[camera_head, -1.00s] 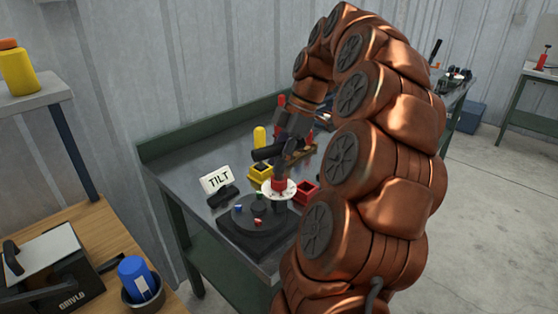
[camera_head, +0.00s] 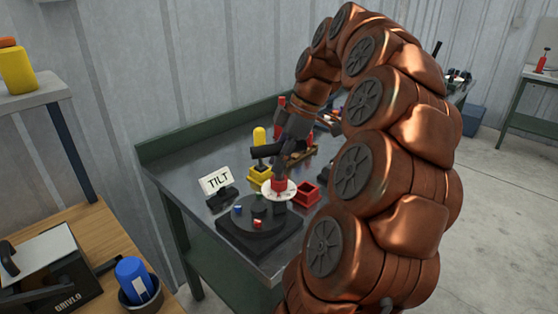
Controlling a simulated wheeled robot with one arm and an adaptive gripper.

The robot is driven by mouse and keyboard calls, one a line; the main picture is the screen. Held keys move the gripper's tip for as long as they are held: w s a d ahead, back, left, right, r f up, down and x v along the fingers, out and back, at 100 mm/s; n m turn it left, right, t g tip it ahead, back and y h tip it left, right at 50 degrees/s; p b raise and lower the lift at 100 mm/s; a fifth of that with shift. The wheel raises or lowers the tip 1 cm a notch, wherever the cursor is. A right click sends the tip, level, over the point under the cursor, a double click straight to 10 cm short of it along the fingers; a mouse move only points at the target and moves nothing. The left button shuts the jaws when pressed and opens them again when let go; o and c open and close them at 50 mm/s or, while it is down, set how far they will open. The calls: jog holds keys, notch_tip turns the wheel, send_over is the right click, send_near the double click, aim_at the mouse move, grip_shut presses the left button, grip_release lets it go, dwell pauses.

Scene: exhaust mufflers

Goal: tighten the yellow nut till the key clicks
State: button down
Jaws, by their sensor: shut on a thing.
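My gripper (camera_head: 280,175) points down and is shut on a red tool with a white round dial (camera_head: 268,194), seemingly a key. A blue nut (camera_head: 238,210), a red nut (camera_head: 258,224) and a green piece (camera_head: 259,196) show on the fixture. I see no yellow nut; the dial and gripper cover part of the fixture. The tool's lower end is too small to tell what it sits on.
A red open box (camera_head: 307,194) lies close to the right of the dial. The bench's front left (camera_head: 190,212) is clear.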

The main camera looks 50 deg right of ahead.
jog(key=shift+m, duration=0.5)
jog(key=shift+r, duration=0.15)
jog(key=shift+r+p, duration=1)
jog(key=shift+r, duration=2.35)
dwell(0.3)
